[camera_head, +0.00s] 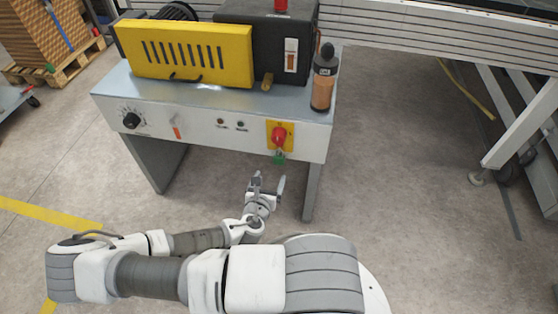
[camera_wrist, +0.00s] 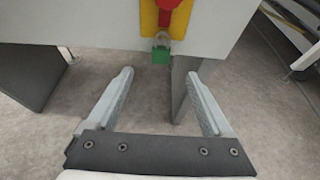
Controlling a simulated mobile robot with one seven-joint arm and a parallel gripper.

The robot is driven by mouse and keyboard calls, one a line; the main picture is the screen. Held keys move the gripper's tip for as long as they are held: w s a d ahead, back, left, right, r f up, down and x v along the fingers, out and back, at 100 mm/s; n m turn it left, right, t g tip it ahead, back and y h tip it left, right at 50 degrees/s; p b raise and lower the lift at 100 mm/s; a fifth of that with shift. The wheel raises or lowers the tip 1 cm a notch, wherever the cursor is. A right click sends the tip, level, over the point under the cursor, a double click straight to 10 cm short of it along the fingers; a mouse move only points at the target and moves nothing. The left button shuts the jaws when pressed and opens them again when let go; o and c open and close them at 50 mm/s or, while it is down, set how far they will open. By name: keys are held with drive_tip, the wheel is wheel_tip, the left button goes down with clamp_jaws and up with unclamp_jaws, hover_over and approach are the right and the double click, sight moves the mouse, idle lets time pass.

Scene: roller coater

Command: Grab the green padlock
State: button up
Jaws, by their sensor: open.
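The green padlock (camera_head: 279,158) hangs below the red rotary switch (camera_head: 279,135) on its yellow plate, at the front right of the machine's panel. In the wrist view the padlock (camera_wrist: 161,55) shows its green body at top centre, just under the red and yellow switch (camera_wrist: 172,10). My gripper (camera_head: 268,183) is in front of the panel, below the padlock in the head view. In the wrist view its two fingers (camera_wrist: 160,80) are spread wide with nothing between them. The padlock appears beyond the fingertips, apart from them.
The machine's white front panel (camera_head: 220,130) bears a black knob (camera_head: 132,120). A dark-capped orange bottle (camera_head: 323,80) stands on its top right. Grey legs (camera_head: 311,185) stand below. A slanted white frame (camera_head: 525,125) is at right. The floor around my arm looks clear.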

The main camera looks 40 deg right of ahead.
sight(279, 159)
drive_tip(key=b+x, duration=0.3)
drive_tip(key=x, duration=1)
drive_tip(key=shift+s+d+f, duration=0.1)
drive_tip(key=shift+d+f, duration=0.1)
drive_tip(key=shift+d, duration=0.05)
clamp_jaws()
